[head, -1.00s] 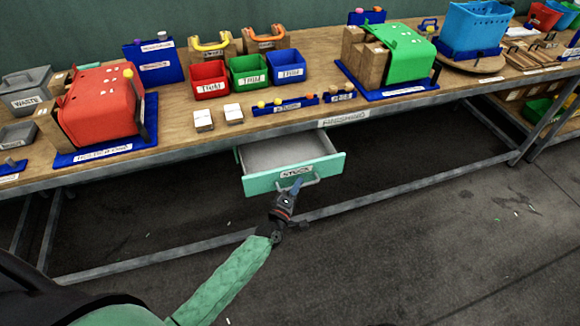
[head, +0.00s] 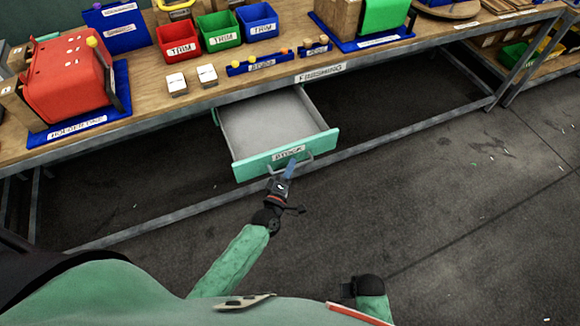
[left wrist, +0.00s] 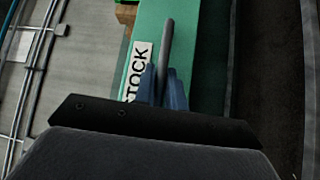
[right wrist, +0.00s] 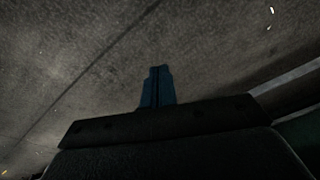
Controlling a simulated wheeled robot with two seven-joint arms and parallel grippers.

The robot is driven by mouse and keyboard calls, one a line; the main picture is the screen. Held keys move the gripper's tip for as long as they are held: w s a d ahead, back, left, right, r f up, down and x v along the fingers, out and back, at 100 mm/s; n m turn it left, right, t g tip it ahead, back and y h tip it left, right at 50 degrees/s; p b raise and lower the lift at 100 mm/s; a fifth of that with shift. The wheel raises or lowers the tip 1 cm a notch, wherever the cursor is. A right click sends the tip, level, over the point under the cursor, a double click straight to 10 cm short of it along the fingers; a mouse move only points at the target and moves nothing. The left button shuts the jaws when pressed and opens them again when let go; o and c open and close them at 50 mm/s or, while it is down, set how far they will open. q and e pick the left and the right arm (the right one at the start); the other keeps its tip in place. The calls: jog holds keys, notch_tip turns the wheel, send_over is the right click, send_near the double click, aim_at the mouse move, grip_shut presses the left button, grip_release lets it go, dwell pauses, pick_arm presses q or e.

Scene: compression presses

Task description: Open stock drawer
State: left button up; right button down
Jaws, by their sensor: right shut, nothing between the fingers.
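The stock drawer (head: 238,170) has a green front with a STOCK label and hangs under the bench, pulled well out. Its grey inside (head: 270,120) looks empty. My left gripper (head: 289,168) is at the bar handle (head: 308,162) on the drawer front. In the left wrist view the blue fingers (left wrist: 163,88) stand on either side of the handle bar (left wrist: 168,45), shut on it, beside the STOCK label. My right gripper (right wrist: 157,86) is shut and empty above bare floor, away from the drawer.
The wooden bench (head: 215,95) above carries a red press (head: 68,80), a green press (head: 384,15), trim bins (head: 218,32) and small white blocks (head: 207,75). A metal rail (head: 160,215) runs low along the bench. The floor (head: 460,200) in front and to the right is clear.

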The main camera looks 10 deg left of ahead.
pick_arm(q)
jog(key=o, duration=0.3)
jog(key=shift+o, duration=0.2)
